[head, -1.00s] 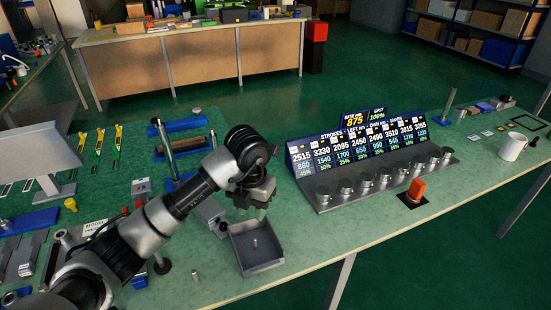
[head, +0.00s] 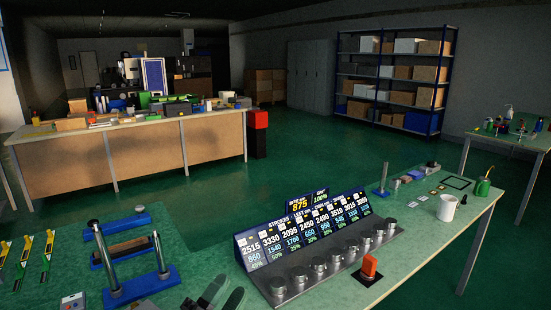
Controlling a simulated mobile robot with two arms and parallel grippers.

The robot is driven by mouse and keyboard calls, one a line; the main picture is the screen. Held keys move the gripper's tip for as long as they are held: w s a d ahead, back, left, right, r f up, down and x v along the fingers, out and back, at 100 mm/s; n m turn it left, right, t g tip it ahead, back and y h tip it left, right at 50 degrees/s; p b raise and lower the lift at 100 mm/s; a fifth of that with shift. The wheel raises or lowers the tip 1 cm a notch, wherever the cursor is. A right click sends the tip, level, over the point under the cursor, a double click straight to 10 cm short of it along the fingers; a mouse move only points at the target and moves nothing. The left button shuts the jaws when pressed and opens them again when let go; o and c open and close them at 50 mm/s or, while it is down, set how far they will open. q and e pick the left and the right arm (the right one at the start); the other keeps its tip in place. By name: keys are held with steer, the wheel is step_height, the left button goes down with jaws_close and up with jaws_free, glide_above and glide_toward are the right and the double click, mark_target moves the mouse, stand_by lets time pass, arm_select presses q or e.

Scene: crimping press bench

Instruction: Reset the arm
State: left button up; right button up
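My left gripper (head: 229,287) shows at the bottom edge of the head view, just left of the display console. Its two dark fingers point up and away from me and stand apart, with nothing seen between them. The rest of the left arm is below the picture. My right gripper and arm are not in view.
A console (head: 315,232) with a numbered display and several round knobs stands right of the gripper. A red button (head: 370,266) is in front of it. A blue post stand (head: 135,287) is to the left. A white mug (head: 446,208) stands at right.

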arm_select(q)
steer(key=s+a+f+n+g+y, duration=0.2)
steer(key=a+f+n+y, duration=0.4)
steer(key=f+n+y, duration=0.15)
steer(key=s+a+f+n+g+y, duration=0.3)
steer(key=a+f+n+y, duration=0.3)
steer(key=n+y, duration=0.15)
steer(key=s+f+n+g+h, duration=0.1)
steer(key=s+f+g, duration=0.5)
steer(key=s, duration=0.3)
steer(key=s+f+n+g+h, duration=0.1)
steer(key=s+f+g, duration=0.45)
steer(key=s, duration=0.35)
step_height(320, 180, down, 25)
steer(key=s+a+f+g+p, duration=0.1)
steer(key=s+a+f+g, duration=0.1)
steer(key=s+f, duration=1.2)
steer(key=shift+s+a+f+p, duration=0.3)
steer(key=shift+s+a+f, duration=0.1)
steer(key=shift+s+a, duration=0.3)
